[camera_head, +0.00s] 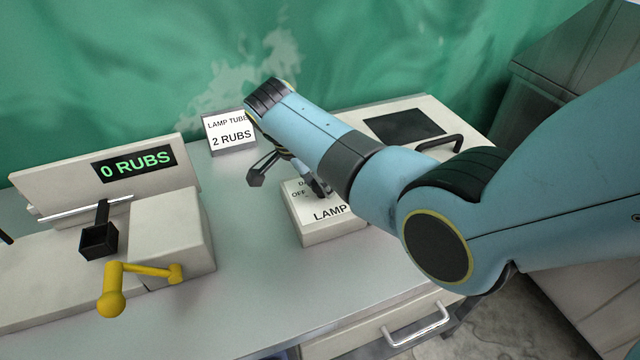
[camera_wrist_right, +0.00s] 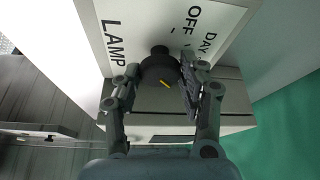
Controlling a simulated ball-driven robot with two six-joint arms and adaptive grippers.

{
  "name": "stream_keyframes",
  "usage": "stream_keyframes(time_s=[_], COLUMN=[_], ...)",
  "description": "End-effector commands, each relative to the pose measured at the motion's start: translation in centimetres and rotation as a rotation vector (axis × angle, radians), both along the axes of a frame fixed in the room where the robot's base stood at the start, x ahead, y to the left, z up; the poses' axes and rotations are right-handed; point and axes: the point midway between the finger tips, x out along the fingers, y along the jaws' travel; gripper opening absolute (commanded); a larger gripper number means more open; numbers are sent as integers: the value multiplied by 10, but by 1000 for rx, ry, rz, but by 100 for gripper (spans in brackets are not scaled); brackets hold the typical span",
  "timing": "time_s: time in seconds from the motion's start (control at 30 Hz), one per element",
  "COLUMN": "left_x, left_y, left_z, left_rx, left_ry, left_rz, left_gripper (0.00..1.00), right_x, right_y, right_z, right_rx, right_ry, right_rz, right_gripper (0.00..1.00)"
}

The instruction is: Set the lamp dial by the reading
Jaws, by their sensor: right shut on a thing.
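The lamp box (camera_head: 318,236) has a sloped white label reading LAMP, OFF and DA(Y), partly hidden by my right arm. Its dial (camera_wrist_right: 160,68) is a round black knob with a short yellow mark, seen in the right wrist view. My right gripper (camera_wrist_right: 162,80) has its fingers on either side of the dial and is shut on it. The right gripper (camera_head: 288,180) also shows over the box in the head view, where the dial is hidden. The display (camera_head: 135,163) reads 0 RUBS in green. My left gripper is out of view.
A small sign (camera_head: 230,133) behind the lamp box reads LAMP TUBE, 2 RUBS. A pale machine with a yellow crank (camera_head: 140,270) and a black holder (camera_head: 98,240) stands at left. A pale panel with a black handle (camera_head: 430,143) lies behind my right arm. The front middle of the bench is clear.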

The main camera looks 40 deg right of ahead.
Motion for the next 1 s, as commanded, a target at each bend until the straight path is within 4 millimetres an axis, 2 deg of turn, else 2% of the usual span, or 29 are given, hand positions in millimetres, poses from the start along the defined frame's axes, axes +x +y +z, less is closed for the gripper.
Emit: stream_keyframes(time_s=[0.2, 0.5, 1.0], left_x=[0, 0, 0], left_y=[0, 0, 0], left_z=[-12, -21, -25], left_rx=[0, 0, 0], left_ry=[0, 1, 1], left_rz=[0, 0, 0], left_gripper=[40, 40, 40], right_x=[2, 2, 3], right_y=[0, -1, 0], right_z=[-2, -2, -1], right_rx=[2, 2, 3], right_ry=[-1, -1, -1], right_rz=[-186, -371, -461], right_gripper=[9, 9, 9])
